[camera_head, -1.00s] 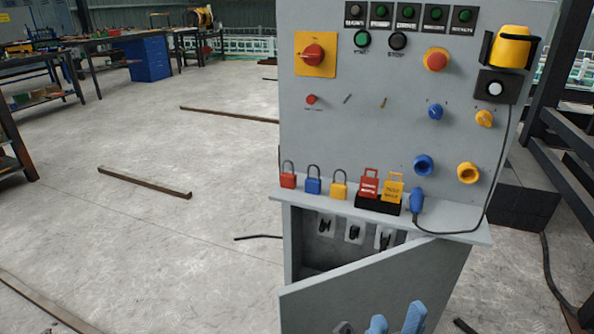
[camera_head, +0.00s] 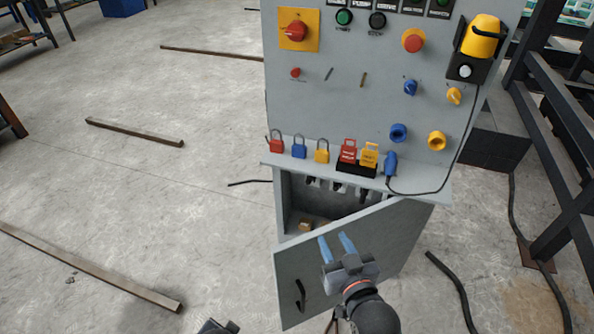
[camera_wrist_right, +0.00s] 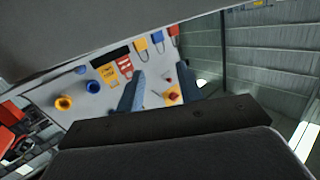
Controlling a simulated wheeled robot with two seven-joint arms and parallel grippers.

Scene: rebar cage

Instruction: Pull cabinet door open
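The grey cabinet door (camera_head: 345,262) is ajar below the control panel, with its free edge at the left and a gap into the lower compartment (camera_head: 290,205). A dark handle (camera_head: 300,295) is on its outer face, near the free edge. My right gripper (camera_head: 333,237) is open and empty, its two blue fingers apart at the door's top edge; whether they touch it I cannot tell. The fingers also show apart in the right wrist view (camera_wrist_right: 160,86). A dark part (camera_head: 218,327) at the bottom edge may belong to my left arm; no left fingers show.
A ledge above the door holds padlocks (camera_head: 299,149), red and yellow tags and a blue plug (camera_head: 390,163) on a dark cable. A small brown block (camera_head: 306,225) lies inside the compartment. Metal bars (camera_head: 130,131) lie on the floor at left; black frames stand at right.

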